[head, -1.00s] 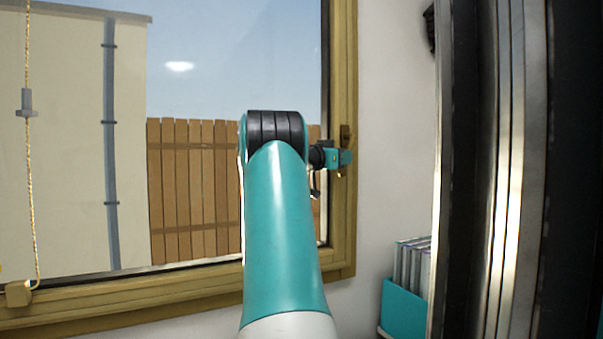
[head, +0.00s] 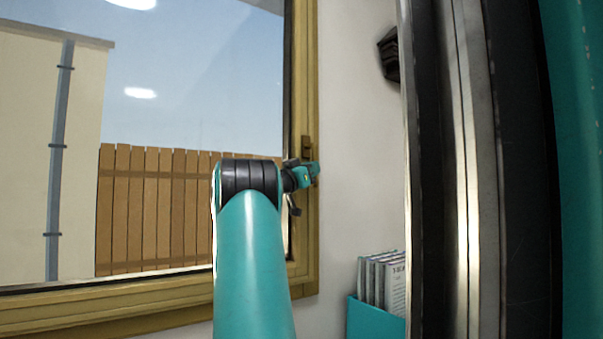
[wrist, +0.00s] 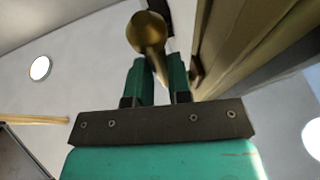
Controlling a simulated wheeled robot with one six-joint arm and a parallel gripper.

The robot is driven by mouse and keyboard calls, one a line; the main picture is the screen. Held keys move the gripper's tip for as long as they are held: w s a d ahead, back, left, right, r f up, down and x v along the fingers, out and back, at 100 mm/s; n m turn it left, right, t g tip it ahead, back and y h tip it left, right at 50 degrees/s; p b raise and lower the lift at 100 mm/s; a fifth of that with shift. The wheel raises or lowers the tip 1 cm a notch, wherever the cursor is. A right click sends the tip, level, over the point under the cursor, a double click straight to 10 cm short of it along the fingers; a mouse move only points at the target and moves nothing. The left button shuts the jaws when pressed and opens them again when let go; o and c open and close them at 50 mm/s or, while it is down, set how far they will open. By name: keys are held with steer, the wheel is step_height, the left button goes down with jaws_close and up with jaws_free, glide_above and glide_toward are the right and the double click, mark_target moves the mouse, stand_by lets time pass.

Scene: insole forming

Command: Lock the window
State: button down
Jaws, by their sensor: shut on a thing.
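The window (head: 190,95) fills the left of the head view, a glass pane in a yellow-brown wooden frame (head: 303,90). Its brass handle (head: 306,144) sits on the right side of the frame, and part of it is hidden by my gripper. My gripper (head: 311,173) is at this handle, against the right frame side. In the wrist view, the handle's rounded brass end (wrist: 147,33) tapers down between the two teal fingers of my gripper (wrist: 160,80). The fingers are shut on it. The frame runs close beside them on the right.
A teal file box (head: 375,318) with several files stands below right of the window. A dark fitting (head: 389,55) is on the white wall. My own column blocks the right of the head view. A wooden fence (head: 150,210) shows outside.

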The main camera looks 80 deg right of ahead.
steer(key=c, duration=1.1)
jaws_free()
steer(key=shift+s+d, duration=0.1)
steer(key=shift+d, duration=0.05)
steer(key=shift+o, duration=0.2)
steer(key=shift+f, duration=0.1)
steer(key=b+v, duration=1.2)
steer(key=v, duration=0.5)
steer(key=shift+a, duration=0.2)
